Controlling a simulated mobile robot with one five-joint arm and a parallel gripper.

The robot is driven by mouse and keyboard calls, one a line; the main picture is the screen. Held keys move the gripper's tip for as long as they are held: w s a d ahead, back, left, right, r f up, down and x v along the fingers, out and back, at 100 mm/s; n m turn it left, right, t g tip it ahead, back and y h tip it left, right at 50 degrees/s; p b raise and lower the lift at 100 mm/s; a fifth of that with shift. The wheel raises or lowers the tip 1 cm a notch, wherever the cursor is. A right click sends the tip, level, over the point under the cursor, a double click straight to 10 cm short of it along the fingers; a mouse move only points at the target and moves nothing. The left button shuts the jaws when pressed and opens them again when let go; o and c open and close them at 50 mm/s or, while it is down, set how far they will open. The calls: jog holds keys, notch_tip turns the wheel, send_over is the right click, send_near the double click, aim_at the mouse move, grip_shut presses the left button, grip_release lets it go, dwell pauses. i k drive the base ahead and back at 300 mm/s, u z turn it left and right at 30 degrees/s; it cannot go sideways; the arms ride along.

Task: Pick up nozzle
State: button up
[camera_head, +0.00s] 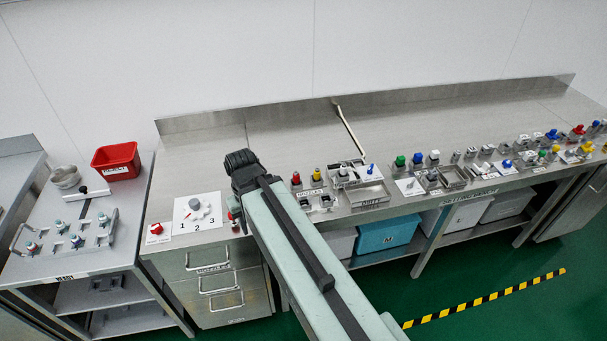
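A label that appears to read "NOZZLE" (311,192) is on the steel bench, just right of my arm. Behind it stand a small red-topped part (296,179) and a yellow-topped part (317,175). Two small dark square holders (326,201) sit in front of them. I cannot tell which of these is the nozzle. My pale green arm reaches up from the bottom and ends in a dark joint left of these parts. My gripper's fingers are not visible; the arm seems to hide them. I see nothing held.
A white dial panel marked 1, 2, 3 (198,213) and a red button (156,231) lie left of my arm. A steel fixture (356,176) and several coloured parts line the bench's front edge to the right. A red bin (116,161) stands on the left table. The bench's back is mostly clear.

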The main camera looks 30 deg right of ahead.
aim_at(343, 168)
jog(key=u, duration=2)
jog(key=k, duration=0.7)
jog(key=z, duration=1.35)
jog(key=i, duration=1)
jog(key=u, duration=0.05)
